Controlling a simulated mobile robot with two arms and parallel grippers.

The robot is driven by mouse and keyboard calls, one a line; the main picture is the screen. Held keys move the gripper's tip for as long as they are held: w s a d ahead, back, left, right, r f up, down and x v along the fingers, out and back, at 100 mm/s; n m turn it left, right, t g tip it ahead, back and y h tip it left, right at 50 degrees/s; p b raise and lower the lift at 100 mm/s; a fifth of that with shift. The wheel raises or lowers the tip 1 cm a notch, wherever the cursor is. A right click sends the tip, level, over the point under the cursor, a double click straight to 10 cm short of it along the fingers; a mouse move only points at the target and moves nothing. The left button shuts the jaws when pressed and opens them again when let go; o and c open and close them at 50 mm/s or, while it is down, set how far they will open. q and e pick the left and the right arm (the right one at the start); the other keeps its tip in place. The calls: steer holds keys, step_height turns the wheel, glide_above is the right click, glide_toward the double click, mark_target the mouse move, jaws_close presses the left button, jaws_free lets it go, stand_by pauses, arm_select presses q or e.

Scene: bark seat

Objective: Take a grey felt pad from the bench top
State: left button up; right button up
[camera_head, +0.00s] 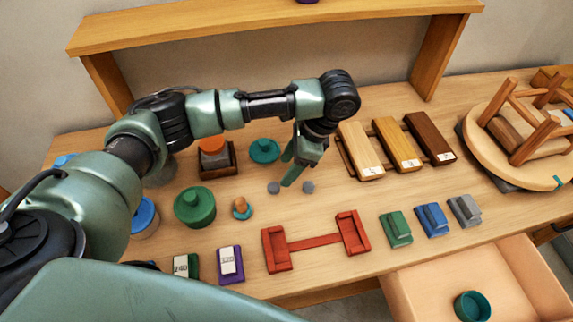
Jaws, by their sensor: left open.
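Two small round grey felt pads lie flat on the wooden bench top (345,205), side by side and a little apart: a left pad (274,188) and a right pad (308,187). My left gripper (288,172) reaches in from the left and points down at the bench. Its green fingers are open and empty, just behind the pads and between them in the picture. How high the fingertips are above the bench is hard to tell. My right gripper is not in view.
A red bracket (315,243) lies in front of the pads. A small orange-topped peg (241,208) and a green lidded pot (194,207) stand to the left. Wood samples (360,152) lie behind right. An upturned stool (490,140) is far right, an open drawer (420,295) front right.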

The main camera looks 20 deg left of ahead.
mark_target(275, 186)
arm_select(q)
steer(key=shift+x, duration=1.2)
steer(key=shift+s+a+f, duration=0.15)
steer(key=shift+s+f, duration=0.05)
steer(key=shift+f, duration=0.15)
steer(key=p+x, duration=0.1)
steer(key=x, duration=0.2)
steer(key=shift+f, duration=0.25)
steer(key=shift+a+f, duration=0.2)
steer(key=shift+f, duration=0.2)
steer(key=c, duration=1.1)
jaws_close()
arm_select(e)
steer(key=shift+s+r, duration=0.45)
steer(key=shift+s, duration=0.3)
